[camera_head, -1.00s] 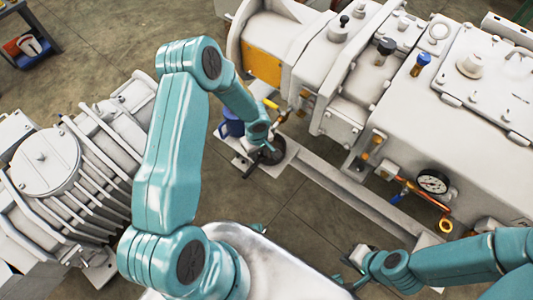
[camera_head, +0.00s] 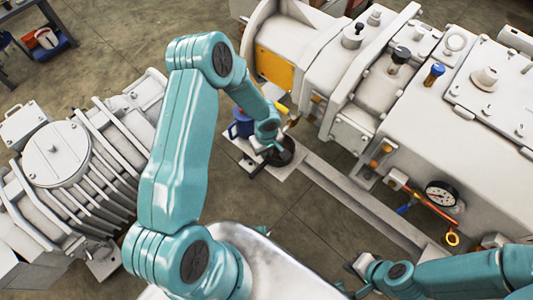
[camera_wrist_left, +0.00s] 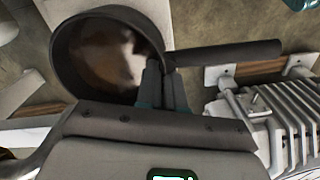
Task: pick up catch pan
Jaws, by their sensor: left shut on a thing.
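The catch pan is a dark round pan (camera_wrist_left: 66,52) with a straight dark handle (camera_wrist_left: 225,54) in the left wrist view. Its inside shows brown with bright patches. In the head view the pan (camera_head: 283,153) is small and dark, over the pale base plate by the machine; I cannot tell whether it touches the plate. My left gripper (camera_wrist_left: 163,72) is shut on the pan's rim, close to where the handle joins. In the head view my left gripper (camera_head: 268,145) partly covers the pan. My right gripper (camera_head: 360,266) is low at the right, away from the pan; its fingers are unclear.
A large pale vacuum machine (camera_head: 470,130) with a gauge (camera_head: 440,194) fills the right side. A brass tap (camera_head: 293,122) is close above the pan. A blue container (camera_head: 240,126) stands beside it. A ribbed motor (camera_head: 80,175) is at the left. Floor (camera_head: 300,215) is open below the plate.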

